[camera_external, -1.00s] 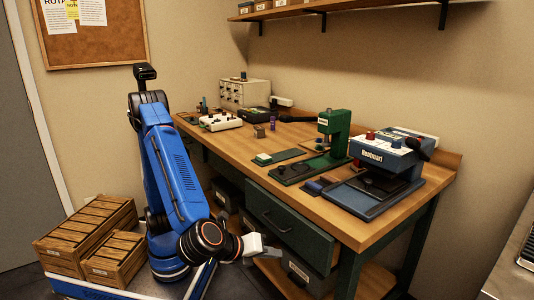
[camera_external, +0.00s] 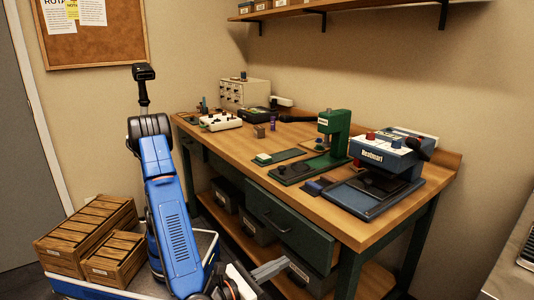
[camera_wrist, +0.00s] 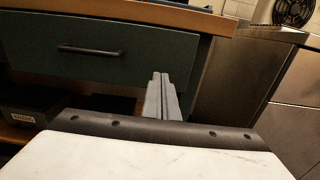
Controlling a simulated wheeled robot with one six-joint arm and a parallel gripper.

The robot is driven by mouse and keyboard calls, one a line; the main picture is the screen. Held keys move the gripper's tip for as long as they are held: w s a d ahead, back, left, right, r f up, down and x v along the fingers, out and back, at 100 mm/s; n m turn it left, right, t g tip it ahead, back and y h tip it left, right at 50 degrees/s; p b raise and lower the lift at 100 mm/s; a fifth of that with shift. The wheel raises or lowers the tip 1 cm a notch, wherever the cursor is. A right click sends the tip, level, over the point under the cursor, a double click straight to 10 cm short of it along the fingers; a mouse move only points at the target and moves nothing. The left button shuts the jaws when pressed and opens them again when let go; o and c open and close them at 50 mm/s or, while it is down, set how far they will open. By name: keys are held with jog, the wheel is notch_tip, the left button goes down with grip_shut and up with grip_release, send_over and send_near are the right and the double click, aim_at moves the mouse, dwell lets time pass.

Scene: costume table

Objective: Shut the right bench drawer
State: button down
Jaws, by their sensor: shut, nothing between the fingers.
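The right bench drawer (camera_external: 300,232) has a dark green front with a dark bar handle, under the front edge of the wooden bench top. Its front seems to stand slightly out from the bench; how far is hard to tell. In the wrist view the drawer front (camera_wrist: 130,65) and its handle (camera_wrist: 90,50) fill the upper left. My gripper (camera_external: 282,264) is low in front of the drawer. Its grey fingers (camera_wrist: 161,78) are together and empty, overlapping the lower right part of the drawer front in the wrist view. Whether they touch it is unclear.
The bench top holds a green press (camera_external: 334,130) and a blue heat press (camera_external: 385,160). Grey bins (camera_external: 258,229) stand on the shelf below the drawer. Wooden crates (camera_external: 88,232) sit at the left. A metal-fronted unit (camera_wrist: 240,75) is at the right in the wrist view.

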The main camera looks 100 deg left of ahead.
aim_at(310, 247)
jog(key=x, duration=0.8)
jog(key=shift+w+a, duration=0.1)
jog(key=x, duration=0.4)
jog(key=shift+w+a, duration=0.3)
jog(key=shift+r, duration=0.1)
jog(key=v, duration=1.4)
jog(key=shift+s+d, duration=0.25)
